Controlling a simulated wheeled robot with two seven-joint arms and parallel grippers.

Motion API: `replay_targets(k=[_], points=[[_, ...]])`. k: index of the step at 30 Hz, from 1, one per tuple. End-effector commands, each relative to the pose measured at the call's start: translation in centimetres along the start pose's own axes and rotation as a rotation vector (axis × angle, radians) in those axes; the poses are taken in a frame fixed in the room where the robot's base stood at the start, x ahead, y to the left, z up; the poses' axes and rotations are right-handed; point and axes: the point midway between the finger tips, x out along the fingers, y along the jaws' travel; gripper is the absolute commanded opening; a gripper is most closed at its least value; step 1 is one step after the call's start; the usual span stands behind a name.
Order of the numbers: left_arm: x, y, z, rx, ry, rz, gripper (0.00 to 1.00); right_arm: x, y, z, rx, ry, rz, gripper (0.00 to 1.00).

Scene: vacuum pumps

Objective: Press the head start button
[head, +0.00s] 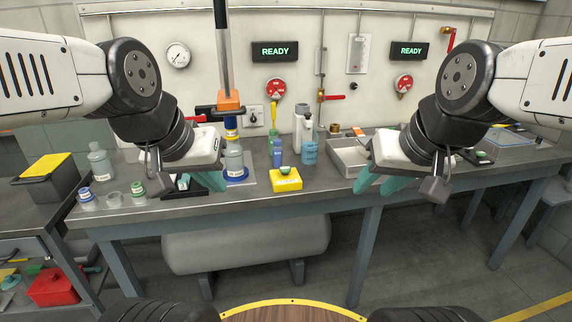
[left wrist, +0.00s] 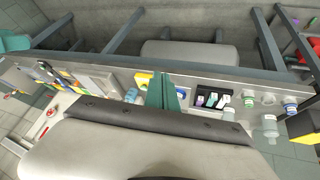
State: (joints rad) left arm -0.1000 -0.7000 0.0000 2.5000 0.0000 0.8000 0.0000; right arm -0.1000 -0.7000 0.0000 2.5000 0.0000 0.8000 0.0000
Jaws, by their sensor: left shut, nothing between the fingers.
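A yellow box (head: 286,182) with a green round button (head: 285,169) on top stands at the bench's front edge, between my grippers. Its lettering is too small to read. A small yellow part at the bench edge in the left wrist view (left wrist: 143,78) may be the same box. My left gripper (head: 205,182) has teal fingers and hangs over the front edge, left of the box and apart from it. In the left wrist view its fingers (left wrist: 166,92) are together and empty. My right gripper (head: 380,184) hangs right of the box, apart from it; its finger gap is unclear.
The bench (head: 330,188) carries bottles (head: 309,152), a grey tray (head: 348,157) and a black rack (left wrist: 209,99) of small labelled items. Two green READY displays (head: 275,52) hang on the wall above red round fittings (head: 276,90). An orange-ended post (head: 229,100) rises behind my left gripper.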

Motion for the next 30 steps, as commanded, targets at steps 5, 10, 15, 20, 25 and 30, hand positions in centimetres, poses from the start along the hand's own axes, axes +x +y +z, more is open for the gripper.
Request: replay_targets(k=[5, 10, 15, 20, 25, 30], points=[[0.0, 0.0, 0.0, 0.0, 0.0, 0.0, 0.0, 0.0, 0.0, 0.0, 0.0, 0.0, 0.0, 0.38], [0.0, 0.0, 0.0, 0.0, 0.0, 0.0, 0.0, 0.0, 0.0, 0.0, 0.0, 0.0, 0.0, 0.38], [0.0, 0.0, 0.0, 0.0, 0.0, 0.0, 0.0, 0.0, 0.0, 0.0, 0.0, 0.0, 0.0, 0.38], [0.1, -0.1, -0.4, 0.002, -0.004, -0.006, 0.0, 0.0, 0.0, 0.0, 0.0, 0.0, 0.0, 0.38], [1.2, -1.0, -3.0, 0.03, -0.027, -0.058, 0.0, 0.0, 0.0, 0.0, 0.0, 0.0, 0.0, 0.38], [3.7, -2.3, -8.0, 0.083, -0.052, -0.152, 0.0, 0.0, 0.0, 0.0, 0.0, 0.0, 0.0, 0.38]])
